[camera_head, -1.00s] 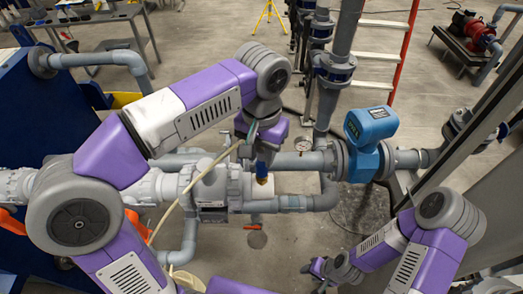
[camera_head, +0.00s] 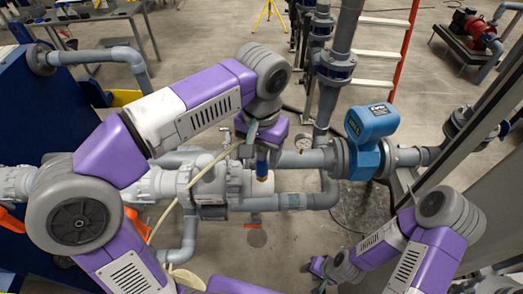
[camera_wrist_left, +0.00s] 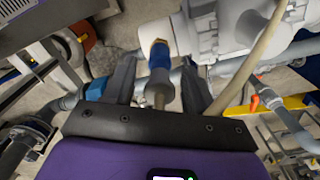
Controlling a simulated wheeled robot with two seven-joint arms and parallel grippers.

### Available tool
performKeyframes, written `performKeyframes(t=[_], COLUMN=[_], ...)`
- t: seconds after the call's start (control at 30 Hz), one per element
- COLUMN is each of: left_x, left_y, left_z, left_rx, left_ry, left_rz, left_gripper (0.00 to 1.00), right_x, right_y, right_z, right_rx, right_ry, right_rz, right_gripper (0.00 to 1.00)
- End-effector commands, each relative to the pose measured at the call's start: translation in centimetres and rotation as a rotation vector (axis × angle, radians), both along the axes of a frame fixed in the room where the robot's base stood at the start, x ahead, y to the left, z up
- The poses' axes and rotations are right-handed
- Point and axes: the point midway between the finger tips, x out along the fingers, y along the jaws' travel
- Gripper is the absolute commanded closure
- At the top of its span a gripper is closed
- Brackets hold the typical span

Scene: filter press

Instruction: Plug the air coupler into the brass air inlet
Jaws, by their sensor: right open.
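The air coupler (camera_wrist_left: 159,62) has a blue body with a grey tail. Its far end meets the brass air inlet (camera_wrist_left: 158,45) on the white pump, in line with it; how deep it sits cannot be told. In the head view the blue coupler (camera_head: 262,160) shows just below my left gripper (camera_head: 264,147). In the wrist view the left gripper's fingers (camera_wrist_left: 157,85) stand on both sides of the coupler with a narrow gap to each side, open. My right gripper (camera_head: 316,268) is open and empty, low over the floor.
A pale hose (camera_head: 205,172) loops from the coupler area down past my left arm. The white pump and grey pipes (camera_head: 290,202) lie close under the left gripper. A gauge (camera_head: 303,141) and blue flow meter (camera_head: 370,124) stand to the right. Floor is clear around the right gripper.

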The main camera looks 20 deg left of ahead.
Motion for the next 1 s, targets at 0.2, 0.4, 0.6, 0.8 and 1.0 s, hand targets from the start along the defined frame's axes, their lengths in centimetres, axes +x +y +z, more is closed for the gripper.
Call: performKeyframes(t=[0.2, 0.4, 0.6, 0.8, 1.0], left_x=[0.0, 0.0, 0.1, 0.1, 0.0], left_y=[0.0, 0.0, -0.1, 0.0, 0.0], left_z=[0.0, 0.9, 4.3, 6.9, 7.6], left_rx=[0.000, 0.000, -0.001, 0.000, 0.000], left_ry=[0.001, 0.000, -0.002, -0.001, 0.001], left_rz=[0.000, 0.000, -0.001, 0.000, 0.000], left_gripper=[0.39, 0.39, 0.39, 0.39, 0.39], right_x=[0.0, 0.0, 0.0, 0.0, 0.0], right_y=[0.0, 0.0, 0.0, 0.0, 0.0], right_z=[0.0, 0.2, 0.7, 1.2, 1.2], right_rx=[0.000, 0.000, 0.000, 0.000, 0.000], right_ry=[0.000, 0.000, 0.000, 0.000, 0.000], right_rz=[0.000, 0.000, 0.000, 0.000, 0.000], right_gripper=[0.57, 0.57, 0.57, 0.57, 0.57])
